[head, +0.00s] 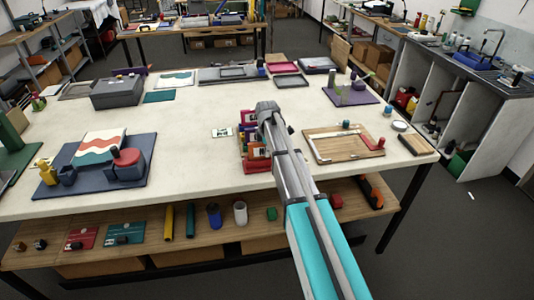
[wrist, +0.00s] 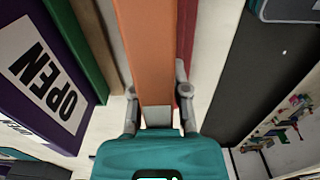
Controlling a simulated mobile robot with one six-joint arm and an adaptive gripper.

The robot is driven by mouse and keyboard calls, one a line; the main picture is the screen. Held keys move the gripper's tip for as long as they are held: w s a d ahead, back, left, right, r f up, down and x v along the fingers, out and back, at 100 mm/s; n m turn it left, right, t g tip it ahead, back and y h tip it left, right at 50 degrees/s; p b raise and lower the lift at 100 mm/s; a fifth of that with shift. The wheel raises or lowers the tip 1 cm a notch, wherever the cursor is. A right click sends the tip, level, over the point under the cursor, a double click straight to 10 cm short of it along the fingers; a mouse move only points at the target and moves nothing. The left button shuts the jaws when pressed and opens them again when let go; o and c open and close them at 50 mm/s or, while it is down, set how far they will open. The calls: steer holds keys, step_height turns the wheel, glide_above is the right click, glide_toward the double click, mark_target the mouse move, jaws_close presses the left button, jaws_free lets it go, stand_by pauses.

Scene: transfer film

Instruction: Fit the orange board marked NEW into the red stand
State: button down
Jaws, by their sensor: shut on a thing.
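The red stand (head: 257,166) is on the white table, left of my arm, with several coloured boards upright in it; my arm covers part of it. My gripper (wrist: 157,100) points down there, its fingers on either side of an orange board (wrist: 148,45) and shut on it. The board's marking does not show in the wrist view. A dark red edge (wrist: 187,40) runs close along its right side; I cannot tell if it is the stand or another board. Whether the board's lower end sits in the stand is hidden.
In the wrist view, a purple board with an OPEN label (wrist: 50,85), a green board (wrist: 78,45) and a brown one stand left of the orange board. A wooden framed tray (head: 320,155) lies right of my arm.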

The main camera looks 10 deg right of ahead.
steer(key=shift+f, duration=0.2)
steer(key=c, duration=0.6)
jaws_free()
steer(key=shift+r, duration=0.25)
step_height(320, 180, up, 12)
steer(key=p, duration=1.2)
stand_by(0.3)
